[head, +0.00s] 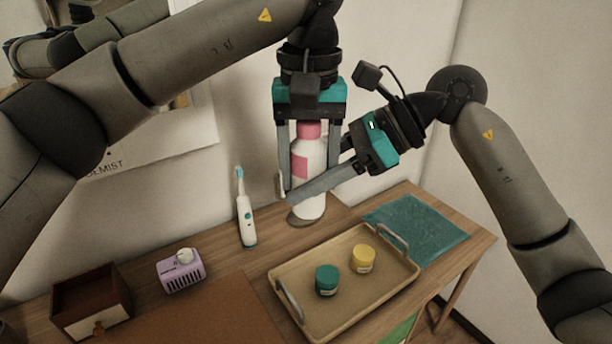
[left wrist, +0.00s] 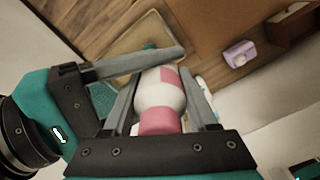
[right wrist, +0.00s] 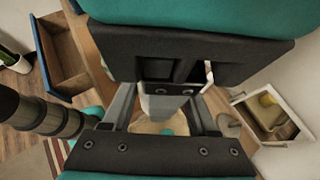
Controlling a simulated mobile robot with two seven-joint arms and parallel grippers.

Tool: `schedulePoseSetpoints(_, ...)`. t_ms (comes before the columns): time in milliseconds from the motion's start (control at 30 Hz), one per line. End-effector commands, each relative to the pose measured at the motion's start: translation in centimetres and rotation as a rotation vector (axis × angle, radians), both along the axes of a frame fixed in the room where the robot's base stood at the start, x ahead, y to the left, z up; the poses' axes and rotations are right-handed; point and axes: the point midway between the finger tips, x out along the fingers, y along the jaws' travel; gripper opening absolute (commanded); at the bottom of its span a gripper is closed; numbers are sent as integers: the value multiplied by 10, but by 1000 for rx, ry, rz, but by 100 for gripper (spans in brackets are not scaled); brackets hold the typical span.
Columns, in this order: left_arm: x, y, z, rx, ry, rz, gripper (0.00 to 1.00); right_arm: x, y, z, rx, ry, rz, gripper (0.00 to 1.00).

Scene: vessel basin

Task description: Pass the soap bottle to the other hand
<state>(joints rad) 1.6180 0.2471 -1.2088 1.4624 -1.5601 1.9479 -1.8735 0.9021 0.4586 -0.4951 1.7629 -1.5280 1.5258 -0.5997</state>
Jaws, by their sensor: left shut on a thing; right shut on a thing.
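The soap bottle (head: 309,178) is white with a pink cap and a pink label patch. It is upright, above the back edge of the table. My left gripper (head: 306,165) reaches down from above and is shut on the bottle, with a finger on either side. My right gripper (head: 300,184) comes in from the right, lower down, and is also shut on the bottle. Its fingers cross the left fingers. The left wrist view shows the bottle (left wrist: 160,93) between the left fingers. In the right wrist view, the bottle (right wrist: 165,104) is partly hidden.
A grey disc (head: 294,220) shows below the bottle. A tan tray (head: 330,311) holds a teal jar (head: 327,280) and a yellow jar (head: 362,259). A white electric toothbrush (head: 246,220) stands left of the bottle. A teal cloth (head: 420,224) lies at right, a purple box (head: 181,273) at left.

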Motion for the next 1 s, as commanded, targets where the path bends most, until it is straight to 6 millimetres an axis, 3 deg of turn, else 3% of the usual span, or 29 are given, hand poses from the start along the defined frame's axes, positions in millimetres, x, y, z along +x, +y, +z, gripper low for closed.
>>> schedulePoseSetpoints(33, 3, 1, 0, 0, -7, 8, 0, -3, 1, 0, 0, 2, 11, 21)
schedulePoseSetpoints(200, 3, 2, 0, 0, -9, 11, 0, -4, 1, 0, 0, 3, 13, 2)
schedulePoseSetpoints(300, 4, 2, 0, 0, -9, 11, 0, -4, 1, 0, 1, 4, 14, 0)
schedulePoseSetpoints(333, 4, 2, 0, 0, -9, 12, 62, -4, 2, 1, 2, 2, 14, 0)
schedulePoseSetpoints(600, 2, 1, 0, 1, -6, 8, 92, -2, 1, 1, 2, 1, 9, 0)
schedulePoseSetpoints(867, 2, 1, 1, 0, -5, 5, 94, -2, 1, 1, 2, 1, 7, 0)
schedulePoseSetpoints(1000, 2, 0, 13, 0, -6, 5, 94, -2, 1, 1, 2, 0, 6, 0)
